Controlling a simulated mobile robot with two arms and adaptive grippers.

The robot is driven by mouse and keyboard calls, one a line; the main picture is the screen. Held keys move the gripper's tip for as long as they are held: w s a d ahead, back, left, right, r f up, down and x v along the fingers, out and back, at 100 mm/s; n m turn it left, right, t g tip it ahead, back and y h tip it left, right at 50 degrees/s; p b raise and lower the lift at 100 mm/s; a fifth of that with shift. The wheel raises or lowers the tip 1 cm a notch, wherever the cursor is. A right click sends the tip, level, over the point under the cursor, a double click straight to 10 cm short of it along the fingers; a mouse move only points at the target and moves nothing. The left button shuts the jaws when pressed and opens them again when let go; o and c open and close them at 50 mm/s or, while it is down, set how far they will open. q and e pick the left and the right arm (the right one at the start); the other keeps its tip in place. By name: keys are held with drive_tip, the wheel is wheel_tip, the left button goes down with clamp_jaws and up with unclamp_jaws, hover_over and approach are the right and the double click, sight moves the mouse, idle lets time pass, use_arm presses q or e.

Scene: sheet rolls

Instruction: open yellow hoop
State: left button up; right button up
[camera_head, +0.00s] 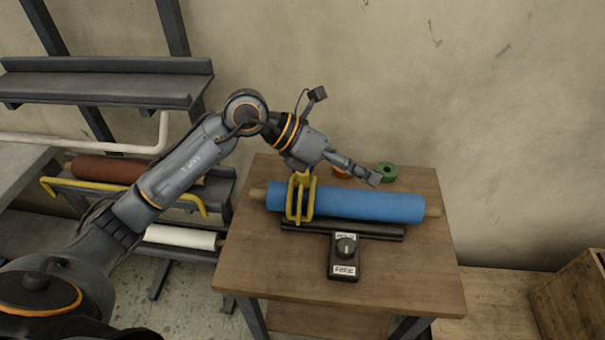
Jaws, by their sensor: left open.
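A yellow hoop (302,200) of bent bars sits around the left part of a blue roll (365,204), which lies across the wooden table. It looks closed over the roll, but its upper back is partly hidden by my arm. My left gripper (345,167) is open and empty, just above and behind the roll, to the right of the hoop's top. One finger reaches out to the right; the other is hard to make out. I cannot tell if it touches the hoop. My right gripper is not in view.
A black stand with a dial marked FREE (344,257) is in front of the roll. Green (387,172) and orange (342,171) rings lie behind it. A rack with a brown roll (106,169) and a white roll (180,237) stands left.

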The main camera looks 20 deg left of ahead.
use_arm(q)
drive_tip(key=w+a+f+y, duration=0.25)
drive_tip(key=a+y, duration=0.25)
drive_tip(key=a, duration=0.4)
drive_tip(key=n+y, duration=0.1)
drive_tip(key=y, duration=0.3)
approach(302, 175)
drive_tip(key=p+x, duration=0.1)
drive_tip(key=x, duration=0.2)
drive_tip(key=p+x, duration=0.1)
drive_tip(key=x, duration=0.3)
drive_tip(key=p+x, duration=0.1)
drive_tip(key=x, duration=0.3)
drive_tip(key=shift+w+a+f, duration=0.15)
drive_tip(key=shift+w+a, duration=0.15)
drive_tip(key=shift+w, duration=0.1)
drive_tip(key=shift+c, duration=0.4)
clamp_jaws()
